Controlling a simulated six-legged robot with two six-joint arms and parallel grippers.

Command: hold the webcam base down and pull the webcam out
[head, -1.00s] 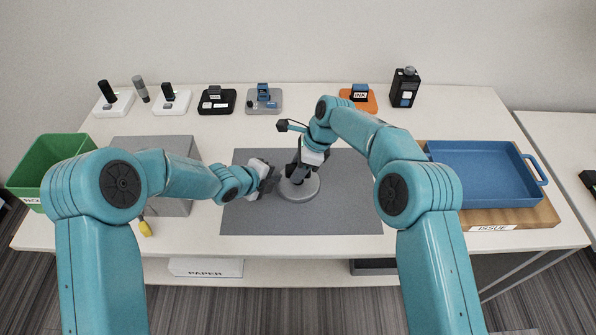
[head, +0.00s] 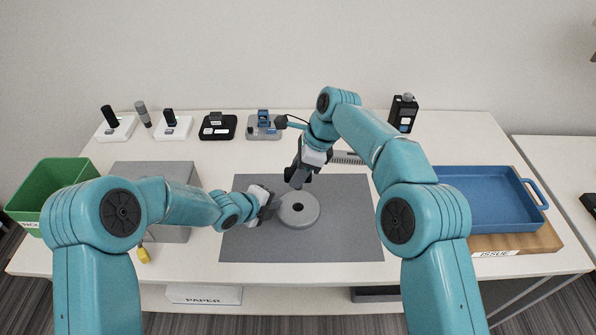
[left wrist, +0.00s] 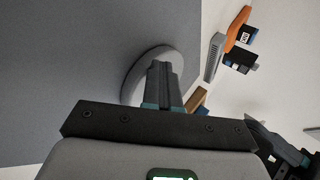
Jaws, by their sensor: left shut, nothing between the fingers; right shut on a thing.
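The webcam base (head: 298,209) is a grey round disc with a dark hole in its top, flat on the dark grey mat (head: 340,235). My left gripper (head: 273,209) is shut and empty at the left edge of the base; whether it touches is unclear. In the left wrist view its closed fingers (left wrist: 163,82) reach over the disc (left wrist: 133,80) and cover part of it. My right gripper (head: 297,184) is shut on the webcam, above and clear of the base. The webcam is small, dark and mostly hidden by the fingers.
A grey block (head: 155,172) and green bin (head: 40,185) stand left. A blue tray (head: 490,222) lies right on a wooden board. A grey ribbed strip (head: 347,158) lies behind my right arm.

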